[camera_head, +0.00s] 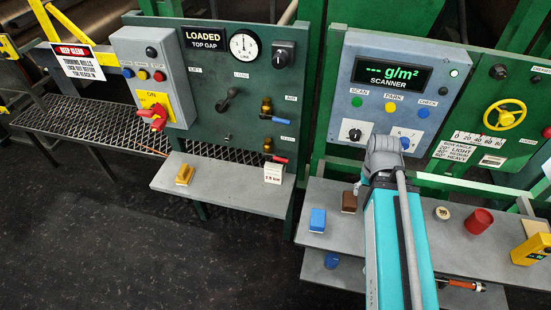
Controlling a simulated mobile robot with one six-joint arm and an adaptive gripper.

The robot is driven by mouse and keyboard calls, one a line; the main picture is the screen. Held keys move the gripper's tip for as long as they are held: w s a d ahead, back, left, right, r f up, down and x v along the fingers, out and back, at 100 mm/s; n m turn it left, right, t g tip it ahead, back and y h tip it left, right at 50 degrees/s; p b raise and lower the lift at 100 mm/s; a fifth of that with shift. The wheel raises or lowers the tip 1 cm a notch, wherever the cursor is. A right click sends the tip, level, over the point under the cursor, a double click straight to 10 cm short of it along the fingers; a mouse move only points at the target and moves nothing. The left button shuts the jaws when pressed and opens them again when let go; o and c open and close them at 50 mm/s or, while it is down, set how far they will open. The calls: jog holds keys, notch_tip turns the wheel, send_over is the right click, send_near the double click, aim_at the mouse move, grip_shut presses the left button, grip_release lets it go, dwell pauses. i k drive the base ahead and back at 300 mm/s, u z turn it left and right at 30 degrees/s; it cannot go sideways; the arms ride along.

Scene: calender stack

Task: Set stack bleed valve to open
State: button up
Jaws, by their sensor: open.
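On the left green panel, right of the lever, are two small brass valves, one above the other. The lower brass valve (267,145) has a red handle (279,159) pointing right, roughly level. A small label (287,141) beside it seems to read BLEED. The upper brass valve (266,104) has a blue handle (280,120), also pointing right, beside a label that seems to read AIR. My teal arm rises from the bottom to a grey joint in front of the scanner panel, well right of the valves. My gripper does not show.
A grey shelf (225,187) under the left panel carries a yellow block (185,174) and a white tag block (273,173). A black lever (227,99) is left of the valves. The right shelf holds a blue block (317,220) and a red cylinder (478,221).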

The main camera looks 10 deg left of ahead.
aim_at(264, 154)
jog(key=z, duration=1.05)
jog(key=k, duration=0.6)
jog(key=u, duration=0.4)
